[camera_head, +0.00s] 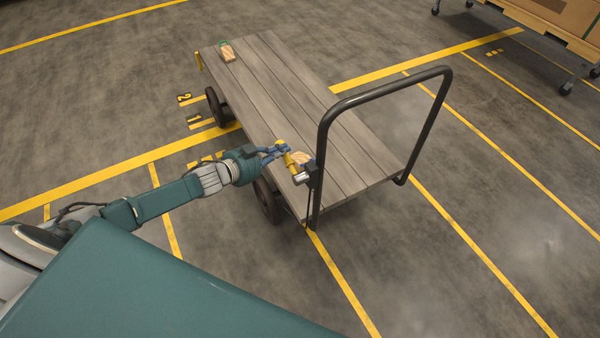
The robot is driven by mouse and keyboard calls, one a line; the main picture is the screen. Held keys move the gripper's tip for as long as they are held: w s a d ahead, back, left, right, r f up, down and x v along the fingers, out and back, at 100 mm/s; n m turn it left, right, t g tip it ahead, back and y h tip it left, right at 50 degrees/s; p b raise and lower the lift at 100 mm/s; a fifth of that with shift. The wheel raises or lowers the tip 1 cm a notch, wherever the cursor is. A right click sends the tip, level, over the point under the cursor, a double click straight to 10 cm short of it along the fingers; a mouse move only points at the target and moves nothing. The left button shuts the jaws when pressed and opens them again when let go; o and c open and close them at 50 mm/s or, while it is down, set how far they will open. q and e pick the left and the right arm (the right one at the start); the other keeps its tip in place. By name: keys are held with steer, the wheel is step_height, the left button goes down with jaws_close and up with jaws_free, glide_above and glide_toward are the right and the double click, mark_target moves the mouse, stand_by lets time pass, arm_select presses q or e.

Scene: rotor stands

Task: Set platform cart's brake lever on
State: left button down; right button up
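The platform cart (262,95) has a grey plank deck, dark wheels and a black tubular push handle (383,92) at its near right end. The brake lever (290,165), yellow with a pale grey end, is at the cart's near left side by the foot of the handle. My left gripper (281,150), with blue fingers, reaches in from the left and is at the upper part of the lever. The fingers overlap the yellow part, so I cannot tell whether they are closed on it. My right gripper is out of view.
A small wooden piece (303,158) is just right of the lever, and a wooden block with green (227,52) is at the deck's far end. Wheeled crates (565,20) stand upper right. The lined floor right of the cart is clear.

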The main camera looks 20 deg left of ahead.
mark_target(285, 159)
arm_select(q)
steer(key=shift+r, duration=0.1)
steer(key=r+p, duration=0.1)
steer(key=d+r+p, duration=0.1)
steer(key=r+p, duration=0.1)
steer(key=shift+r+p, duration=0.3)
steer(key=b+v, duration=0.1)
steer(key=v, duration=0.9)
steer(key=shift+w+a+r, duration=0.25)
steer(key=shift+r, duration=0.1)
steer(key=shift+f, duration=0.1)
